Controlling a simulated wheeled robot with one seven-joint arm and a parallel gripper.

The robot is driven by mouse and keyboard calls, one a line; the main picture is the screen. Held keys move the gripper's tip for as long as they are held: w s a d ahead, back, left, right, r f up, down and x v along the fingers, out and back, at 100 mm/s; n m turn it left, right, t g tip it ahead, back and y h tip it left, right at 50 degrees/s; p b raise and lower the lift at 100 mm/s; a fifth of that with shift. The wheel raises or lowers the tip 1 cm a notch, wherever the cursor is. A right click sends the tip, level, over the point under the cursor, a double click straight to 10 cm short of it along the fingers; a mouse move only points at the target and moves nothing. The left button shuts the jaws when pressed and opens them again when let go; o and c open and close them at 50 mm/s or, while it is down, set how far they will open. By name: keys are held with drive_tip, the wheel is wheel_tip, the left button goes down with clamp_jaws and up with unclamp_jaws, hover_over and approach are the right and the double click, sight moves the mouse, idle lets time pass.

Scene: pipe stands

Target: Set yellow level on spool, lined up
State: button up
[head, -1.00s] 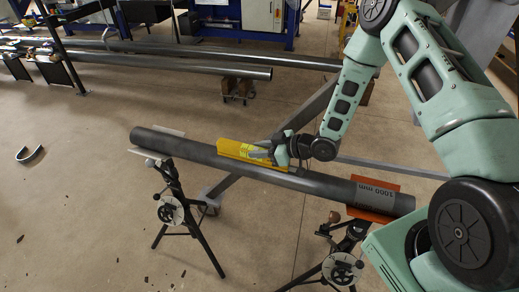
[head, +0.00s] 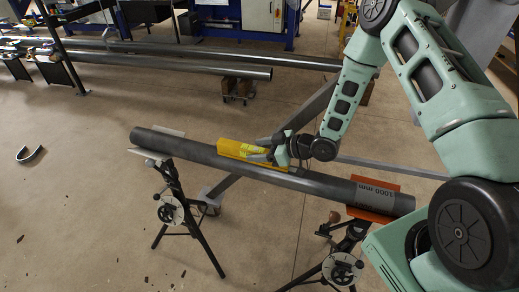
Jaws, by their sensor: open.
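The yellow level (head: 236,149) lies on top of the grey pipe spool (head: 210,157), around its middle, and its length runs roughly along the pipe. The spool rests across two pipe stands, a left one (head: 172,205) and a right one (head: 345,250). My gripper (head: 262,156) is open at the right end of the level, with its fingers close around or beside it; I cannot tell whether they touch it.
An orange piece (head: 388,188) sits at the spool's right end near text reading 1000 mm. Long pipes (head: 180,65) lie on supports behind. A U-shaped clamp (head: 30,154) lies on the floor at left. The floor at left is mostly clear.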

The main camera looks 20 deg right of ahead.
drive_tip(key=shift+d, duration=0.1)
drive_tip(key=shift+p+v, duration=0.85)
drive_tip(key=shift+v, duration=2.1)
drive_tip(key=shift+s+d+r, duration=0.1)
drive_tip(key=shift+s+d, duration=0.1)
drive_tip(key=shift+d, duration=0.05)
drive_tip(key=b+v, duration=0.4)
drive_tip(key=v, duration=1.2)
drive_tip(key=shift+s+r, duration=0.25)
drive_tip(key=shift+s, duration=0.05)
drive_tip(key=shift+d, duration=0.15)
